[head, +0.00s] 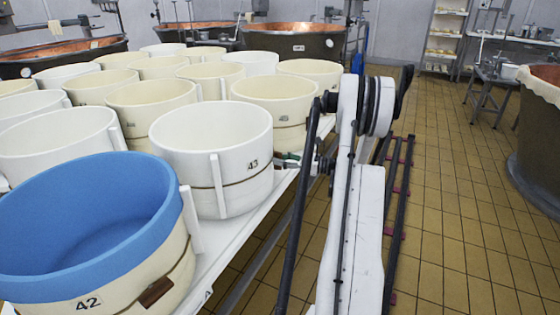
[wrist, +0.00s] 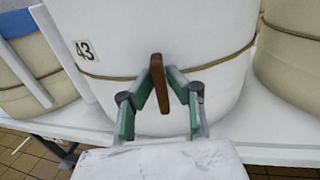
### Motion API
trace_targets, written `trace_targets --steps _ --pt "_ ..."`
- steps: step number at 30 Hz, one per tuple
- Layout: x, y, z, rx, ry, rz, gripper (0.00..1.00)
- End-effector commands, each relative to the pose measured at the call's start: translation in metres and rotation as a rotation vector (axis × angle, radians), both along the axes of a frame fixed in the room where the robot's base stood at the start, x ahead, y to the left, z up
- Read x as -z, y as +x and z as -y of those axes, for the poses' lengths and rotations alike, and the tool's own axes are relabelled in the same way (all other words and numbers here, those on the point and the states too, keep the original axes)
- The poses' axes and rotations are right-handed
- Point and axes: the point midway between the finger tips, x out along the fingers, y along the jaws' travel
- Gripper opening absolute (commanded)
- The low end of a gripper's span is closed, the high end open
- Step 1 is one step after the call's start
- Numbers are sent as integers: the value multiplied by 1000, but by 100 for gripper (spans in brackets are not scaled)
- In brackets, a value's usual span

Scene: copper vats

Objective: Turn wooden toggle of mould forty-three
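Mould forty-three (head: 212,150) is a white round tub with a thin brown cord around it, on the white table. Its number plate (wrist: 84,50) shows in the wrist view. The brown wooden toggle (wrist: 158,88) is on the cord and stands nearly upright, slightly tilted, against the mould's wall. My gripper (wrist: 160,70) has its green-padded fingertips on either side of the toggle, seemingly touching it, so it looks shut on it. In the head view my gripper (head: 289,157) is at the mould's right side, partly behind my arm, and the contact is too small to make out.
Blue-rimmed mould forty-two (head: 95,240) stands close in front, and a cream mould (head: 275,98) stands just behind. Several more moulds fill the table (head: 240,232). A copper vat (head: 535,140) stands at the right.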

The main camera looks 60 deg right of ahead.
Motion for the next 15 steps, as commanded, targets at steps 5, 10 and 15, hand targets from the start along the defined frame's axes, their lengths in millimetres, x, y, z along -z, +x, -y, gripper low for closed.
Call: trace_targets --steps 5,10,15 --pt "0 0 0 0 0 0 0" --pt "0 0 0 0 -5 2 0" --pt "0 0 0 0 -41 14 0"
